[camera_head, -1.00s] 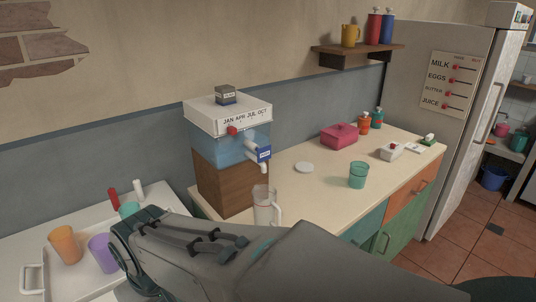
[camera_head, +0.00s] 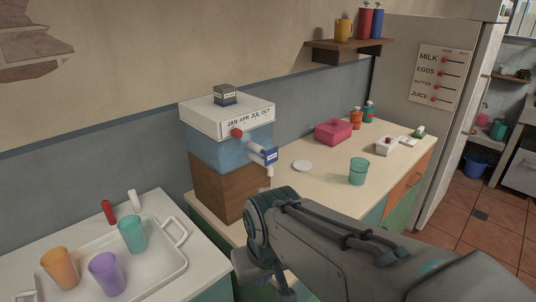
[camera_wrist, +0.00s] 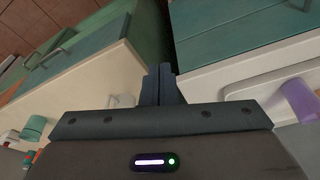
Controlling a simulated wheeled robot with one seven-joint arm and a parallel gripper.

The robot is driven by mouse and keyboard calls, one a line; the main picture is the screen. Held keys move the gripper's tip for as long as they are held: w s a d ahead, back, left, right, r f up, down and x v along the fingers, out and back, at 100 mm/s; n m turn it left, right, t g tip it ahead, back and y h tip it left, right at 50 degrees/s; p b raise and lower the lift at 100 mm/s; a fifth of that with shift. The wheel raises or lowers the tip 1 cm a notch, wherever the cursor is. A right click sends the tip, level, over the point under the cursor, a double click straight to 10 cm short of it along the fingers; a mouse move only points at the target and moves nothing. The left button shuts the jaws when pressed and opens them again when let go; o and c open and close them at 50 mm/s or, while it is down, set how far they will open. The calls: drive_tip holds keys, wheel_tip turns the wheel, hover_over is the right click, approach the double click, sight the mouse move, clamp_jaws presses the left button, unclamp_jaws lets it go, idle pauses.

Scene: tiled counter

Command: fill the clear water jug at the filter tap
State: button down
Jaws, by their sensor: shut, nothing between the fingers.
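The water filter (camera_head: 228,150) stands on the counter, with a clear blue tank on a wooden base and a white lid. Its tap (camera_head: 266,156) has a blue tag and a white spout pointing down. In the head view my arm covers the place below the spout, and the jug cannot be made out there. In the wrist view a pale clear shape with a handle, perhaps the jug (camera_wrist: 122,100), shows on the counter edge left of my fingers. My gripper (camera_wrist: 160,85) is shut and empty, over the gap between the two counters.
A white tray (camera_head: 172,262) with orange, purple and teal cups lies on the left counter. A teal glass (camera_head: 358,171), a white disc (camera_head: 302,166) and a pink box (camera_head: 333,132) stand on the right counter. The counter between the disc and glass is clear.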

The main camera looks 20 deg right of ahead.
drive_tip(key=w+d+r+m+t+y+p, duration=0.3)
drive_tip(key=w+m+y, duration=0.6)
drive_tip(key=m, duration=1.1)
drive_tip(key=w+d+r+m+t+h, duration=0.1)
drive_tip(key=d+r+m+t, duration=0.1)
drive_tip(key=d+m+t, duration=0.3)
drive_tip(key=w+d+r+m+t+h, duration=0.1)
drive_tip(key=d+m+t, duration=0.5)
drive_tip(key=d, duration=0.6)
drive_tip(key=shift+w+d+r+m+h+b, duration=0.2)
drive_tip(key=shift+w+r+m+h+b, duration=0.25)
drive_tip(key=shift+r, duration=0.45)
drive_tip(key=shift+w, duration=0.1)
